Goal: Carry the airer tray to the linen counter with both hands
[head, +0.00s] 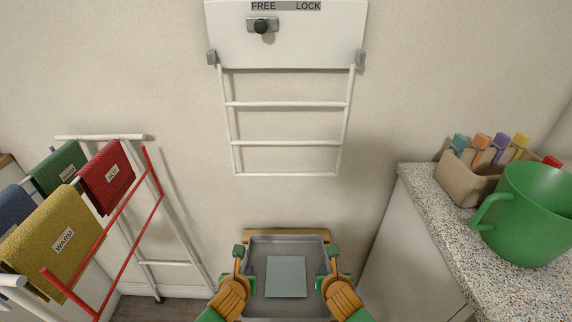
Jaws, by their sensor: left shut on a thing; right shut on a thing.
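The airer tray (287,309) is a shallow grey tray with a flat pale grey-blue square (286,276) lying in it, at the bottom middle of the head view. My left gripper (240,262) is shut on the tray's left side. My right gripper (332,262) is shut on its right side. A wooden-coloured strip (286,234) shows behind the tray's far edge. The speckled counter (428,205) stands to the right, apart from the tray. I cannot tell whether the tray rests on anything, as its underside is hidden.
A wall rack with white rungs (288,104) hangs ahead under a FREE/LOCK panel (320,38). A drying rack (125,225) with coloured cloths stands left. The counter holds a green jug (535,215) and a beige peg box (462,180); its front-left surface is bare.

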